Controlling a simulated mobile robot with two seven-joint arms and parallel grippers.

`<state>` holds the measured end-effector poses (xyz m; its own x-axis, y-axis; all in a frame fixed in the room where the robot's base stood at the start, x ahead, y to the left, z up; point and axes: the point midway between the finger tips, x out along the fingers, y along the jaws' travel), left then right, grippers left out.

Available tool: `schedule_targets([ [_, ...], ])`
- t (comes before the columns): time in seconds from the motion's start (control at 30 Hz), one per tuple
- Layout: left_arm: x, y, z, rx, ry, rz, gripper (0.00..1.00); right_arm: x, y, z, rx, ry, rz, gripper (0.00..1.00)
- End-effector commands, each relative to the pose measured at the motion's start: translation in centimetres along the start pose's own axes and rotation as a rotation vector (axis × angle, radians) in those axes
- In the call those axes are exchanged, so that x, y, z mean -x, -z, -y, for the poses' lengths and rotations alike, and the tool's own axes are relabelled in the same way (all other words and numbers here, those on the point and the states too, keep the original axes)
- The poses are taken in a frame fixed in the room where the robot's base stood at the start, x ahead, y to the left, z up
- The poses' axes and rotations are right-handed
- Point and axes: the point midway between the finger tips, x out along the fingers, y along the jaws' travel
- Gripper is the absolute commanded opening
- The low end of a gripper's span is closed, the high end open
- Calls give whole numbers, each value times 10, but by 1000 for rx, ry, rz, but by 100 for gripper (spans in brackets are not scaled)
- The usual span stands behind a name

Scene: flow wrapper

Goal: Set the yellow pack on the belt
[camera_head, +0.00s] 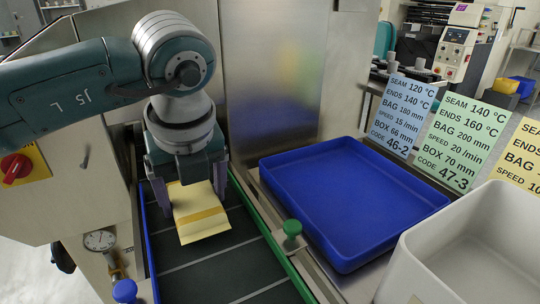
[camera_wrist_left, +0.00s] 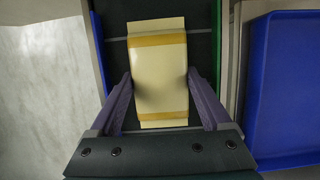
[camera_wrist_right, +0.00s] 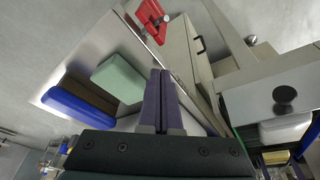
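The yellow pack (camera_head: 201,219) is a flat, pale-yellow pouch with darker yellow bands near its ends. It is over the dark belt (camera_head: 211,274), lined up with its length and between the side rails. I cannot tell for sure whether its underside touches the belt. My left gripper (camera_head: 191,196) points down at the pack, with a finger against each long side, and looks shut on it. The pack also shows between the fingers in the left wrist view (camera_wrist_left: 160,80). My right gripper (camera_wrist_right: 160,75) is shut and empty, away from the belt.
A blue tray (camera_head: 345,251) stands right of the belt, with a white bin (camera_head: 420,262) in front. A green knob (camera_head: 292,228) and a blue knob (camera_head: 125,290) flank the belt. Settings cards (camera_head: 402,112) stand behind. The right wrist view shows a green block (camera_wrist_right: 120,78).

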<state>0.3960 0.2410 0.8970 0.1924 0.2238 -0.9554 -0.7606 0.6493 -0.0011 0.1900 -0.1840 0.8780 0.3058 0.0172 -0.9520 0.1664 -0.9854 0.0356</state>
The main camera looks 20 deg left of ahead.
Motion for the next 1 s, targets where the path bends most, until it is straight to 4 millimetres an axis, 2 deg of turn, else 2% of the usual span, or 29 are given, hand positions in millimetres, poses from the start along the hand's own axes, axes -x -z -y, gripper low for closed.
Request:
schedule_targets([
  [0.03, 0, 0, 0, 0, 0, 0, 87, 0, 0, 0, -1, 1, 0, 0],
  [0.17, 0, 0, 0, 0, 0, 0, 100, 0, 0, 1, -2, 2, 0, 0],
  [0.47, 6, 0, 0, 0, 1, 0, 100, 2, 1, 1, -4, 3, 0, 0],
  [0.57, 20, -1, 1, 0, 3, 2, 100, 5, 2, 1, -4, 3, 0, 0],
  [0.8, 70, -1, 1, -1, 5, 2, 100, 10, 4, 1, -4, 3, 0, 0],
  [1.0, 95, -1, 0, 1, 2, 1, 100, 12, 4, 1, -4, 3, 0, 0],
])
